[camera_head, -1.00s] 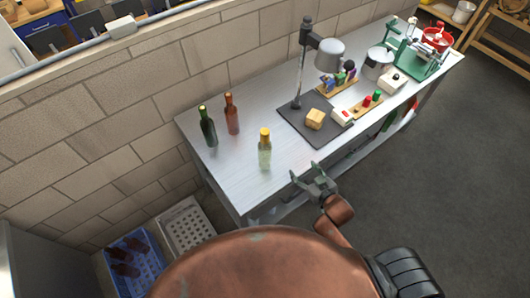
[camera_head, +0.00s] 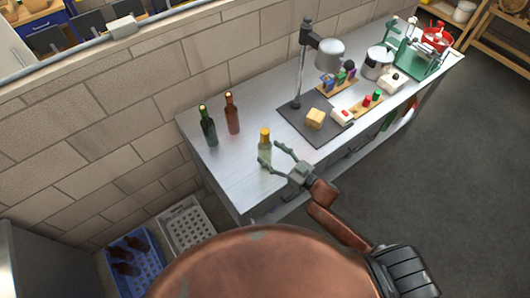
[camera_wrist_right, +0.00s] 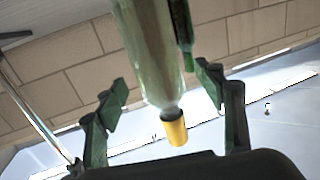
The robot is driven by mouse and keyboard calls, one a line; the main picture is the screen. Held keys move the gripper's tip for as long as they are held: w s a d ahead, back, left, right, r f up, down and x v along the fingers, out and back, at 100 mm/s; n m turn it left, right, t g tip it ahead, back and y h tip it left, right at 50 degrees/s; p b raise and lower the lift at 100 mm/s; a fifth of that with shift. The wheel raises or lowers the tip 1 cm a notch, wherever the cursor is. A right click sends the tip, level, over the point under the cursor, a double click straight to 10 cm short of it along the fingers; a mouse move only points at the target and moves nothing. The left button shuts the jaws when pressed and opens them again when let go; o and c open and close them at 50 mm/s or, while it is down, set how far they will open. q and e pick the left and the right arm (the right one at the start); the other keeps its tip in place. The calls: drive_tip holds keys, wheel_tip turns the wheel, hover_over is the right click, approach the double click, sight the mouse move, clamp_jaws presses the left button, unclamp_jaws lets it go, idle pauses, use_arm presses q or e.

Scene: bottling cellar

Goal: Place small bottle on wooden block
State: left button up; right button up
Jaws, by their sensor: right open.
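The small bottle (camera_head: 264,149) is pale and clear with a yellow cap. It stands upright near the front left of the metal bench. The wooden block (camera_head: 315,118) is a light cube on a dark mat (camera_head: 296,122), to the right of the bottle. My right gripper (camera_head: 271,154) is open at the bottle, its fingers spread around it. In the right wrist view the small bottle (camera_wrist_right: 153,55) appears inverted between the two fingers, with gaps on both sides. My left gripper is not in view.
A dark green bottle (camera_head: 208,127) and a brown bottle (camera_head: 232,114) stand behind the small bottle. A lamp (camera_head: 329,53) rises at the mat's back. A small red-and-white item (camera_head: 341,117) lies right of the block. Crates (camera_head: 186,228) stand on the floor at left.

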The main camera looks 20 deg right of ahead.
sight(271, 153)
drive_tip(key=x, duration=0.3)
drive_tip(key=shift+w+a, duration=0.1)
drive_tip(key=shift+w, duration=0.05)
drive_tip(key=shift+f, duration=0.1)
clamp_jaws()
idle(0.8)
